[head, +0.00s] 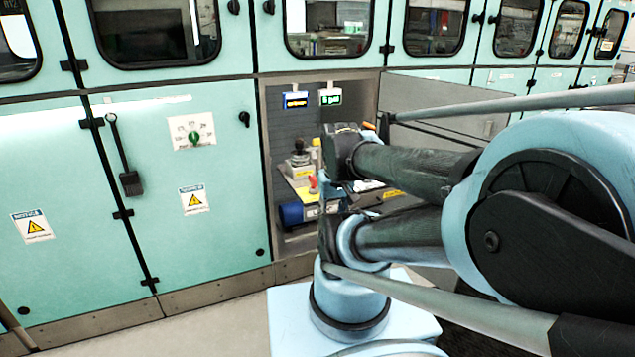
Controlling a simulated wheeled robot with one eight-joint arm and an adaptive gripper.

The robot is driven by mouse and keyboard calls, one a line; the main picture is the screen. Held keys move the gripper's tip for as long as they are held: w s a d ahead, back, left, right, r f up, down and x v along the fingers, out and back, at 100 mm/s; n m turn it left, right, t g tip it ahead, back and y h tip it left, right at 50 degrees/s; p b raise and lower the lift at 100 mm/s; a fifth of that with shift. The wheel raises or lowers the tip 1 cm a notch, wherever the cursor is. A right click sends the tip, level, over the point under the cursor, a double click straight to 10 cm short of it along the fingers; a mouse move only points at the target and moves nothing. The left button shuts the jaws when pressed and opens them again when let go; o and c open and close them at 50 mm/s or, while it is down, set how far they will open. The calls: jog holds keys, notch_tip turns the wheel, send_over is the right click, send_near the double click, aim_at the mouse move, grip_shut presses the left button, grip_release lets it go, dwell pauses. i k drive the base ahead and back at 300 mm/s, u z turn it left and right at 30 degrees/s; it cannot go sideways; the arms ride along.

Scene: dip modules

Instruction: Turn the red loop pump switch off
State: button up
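A small red part (313,184) shows inside the open cabinet bay, beside a yellow panel and above a blue cylinder. It may be the red loop pump switch, but it is too small to tell its position. The dark end of my arm, where my gripper (343,136) appears to be, reaches in front of the bay, above and right of the red part. The fingers are not clear, and I cannot tell whether they are open or shut. I see no clear contact with the red part. My arm hides the right side of the bay.
A blue cylinder (291,215) lies low in the bay below a joystick-like lever (299,147). Blue (295,100) and green (330,97) displays hang at the top. An open door (440,98) stands right. Closed teal cabinets (70,180) line the left. Floor shows at lower left.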

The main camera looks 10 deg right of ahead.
aim_at(312, 181)
jog(key=k, duration=1)
jog(key=z, duration=0.55)
jog(key=i, duration=1.2)
jog(key=u, duration=0.65)
jog(key=i, duration=0.45)
jog(key=u, duration=0.3)
